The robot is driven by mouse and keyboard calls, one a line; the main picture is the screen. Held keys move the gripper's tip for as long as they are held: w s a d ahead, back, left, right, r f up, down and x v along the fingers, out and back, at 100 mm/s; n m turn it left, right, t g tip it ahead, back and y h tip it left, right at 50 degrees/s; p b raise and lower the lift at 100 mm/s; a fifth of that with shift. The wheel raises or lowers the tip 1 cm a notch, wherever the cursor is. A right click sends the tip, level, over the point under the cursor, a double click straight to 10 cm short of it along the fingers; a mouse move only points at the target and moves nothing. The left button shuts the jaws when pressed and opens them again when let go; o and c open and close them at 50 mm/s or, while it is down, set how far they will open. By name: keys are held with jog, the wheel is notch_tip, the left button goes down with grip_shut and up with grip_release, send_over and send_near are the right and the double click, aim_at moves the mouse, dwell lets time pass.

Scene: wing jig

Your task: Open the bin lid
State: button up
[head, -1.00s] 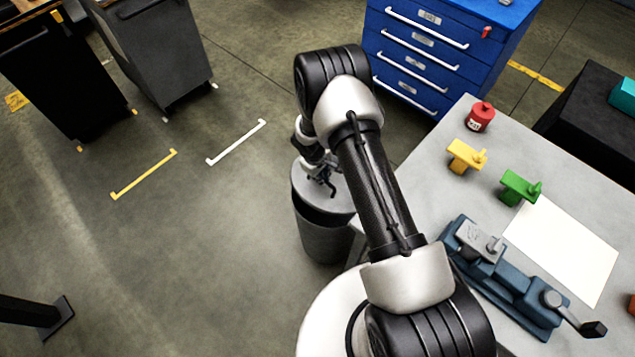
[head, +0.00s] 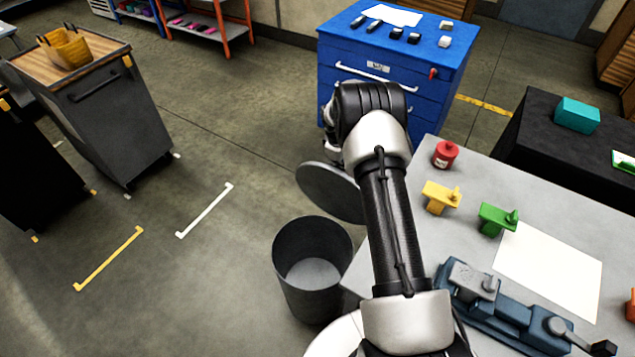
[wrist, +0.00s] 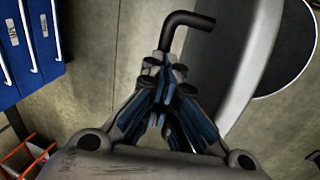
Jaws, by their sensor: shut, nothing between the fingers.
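The grey round bin (head: 292,285) stands on the floor left of the workbench, its mouth uncovered and its inside empty. Its round grey lid (head: 325,190) is raised and tilted at the bin's far side. My arm hides part of the lid in the head view. In the wrist view, the lid (wrist: 205,65) fills the area right of centre, with a black bent handle (wrist: 190,18). My gripper (wrist: 165,78) is shut and empty at the handle's lower end; I cannot tell whether they touch. The head view hides the fingers behind my arm.
The workbench (head: 395,245) at right holds a red can (head: 445,154), yellow and green parts, and a blue vise (head: 500,305). A blue drawer cabinet (head: 455,75) stands behind the lid. A grey cart (head: 110,120) stands at left. The floor left of the bin is clear.

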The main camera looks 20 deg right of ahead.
aim_at(338, 174)
jog(key=shift+o, duration=0.6)
jog(key=shift+s+a+f+g, duration=0.15)
jog(key=shift+s+a+f, duration=0.15)
jog(key=shift+a+f, duration=0.25)
jog(key=shift+s+a+f+g, duration=0.15)
jog(key=shift+s+a+f, duration=0.2)
jog(key=shift+f, duration=0.3)
jog(key=shift+o, duration=0.6)
jog(key=shift+s+r, duration=0.1)
jog(key=shift+s, duration=0.05)
jog(key=o, duration=0.4)
jog(key=shift+s, duration=0.1)
jog(key=shift+w+d+f, duration=0.1)
jog(key=shift+w+f, duration=0.1)
jog(key=shift+w+d+r, duration=0.1)
jog(key=shift+d+r, duration=0.05)
jog(key=shift+r, duration=0.15)
jog(key=shift+f, duration=0.1)
